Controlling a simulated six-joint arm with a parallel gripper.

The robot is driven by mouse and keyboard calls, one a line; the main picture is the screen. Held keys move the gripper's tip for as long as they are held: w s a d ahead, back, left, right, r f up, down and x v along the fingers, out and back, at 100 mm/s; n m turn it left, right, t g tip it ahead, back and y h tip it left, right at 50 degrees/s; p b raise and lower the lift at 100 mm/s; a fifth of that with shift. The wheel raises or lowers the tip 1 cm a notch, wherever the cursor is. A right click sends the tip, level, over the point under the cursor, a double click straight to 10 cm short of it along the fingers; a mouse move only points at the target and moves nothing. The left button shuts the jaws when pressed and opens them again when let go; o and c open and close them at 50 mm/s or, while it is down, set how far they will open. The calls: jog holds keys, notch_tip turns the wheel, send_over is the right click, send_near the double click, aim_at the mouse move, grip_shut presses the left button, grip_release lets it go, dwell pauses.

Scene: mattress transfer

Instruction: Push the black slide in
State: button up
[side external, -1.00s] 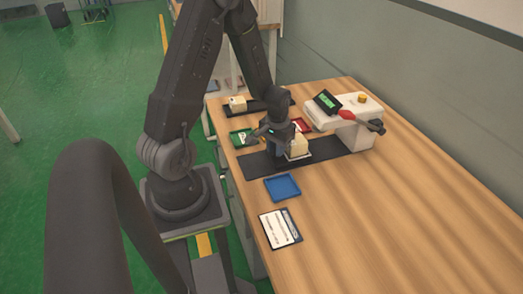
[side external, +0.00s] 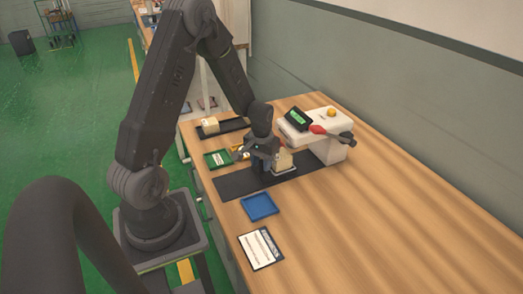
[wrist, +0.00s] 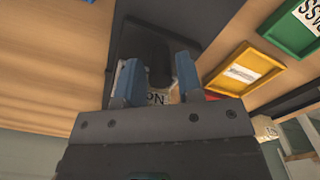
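A long black strip (side external: 232,184) lies on the bench and runs right toward a white press-like machine (side external: 334,150). A cream block (side external: 284,160) sits on a pale plate over the strip, just left of the machine. My gripper (side external: 262,166) is down at the strip, close beside the block's left side. In the wrist view, its blue fingers (wrist: 158,78) stand apart on either side of a dark upright part (wrist: 158,50). I cannot tell whether they press on it. Part of a lettered pale surface (wrist: 158,98) shows between the fingers. The block is partly hidden by my gripper.
A green tray (side external: 217,158), yellow tray (wrist: 243,76), blue tray (side external: 259,206) and card (side external: 260,249) lie nearby. The bench's right front is clear.

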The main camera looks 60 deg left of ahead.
notch_tip(320, 180, up, 13)
jog(key=shift+r, duration=0.2)
dwell(0.3)
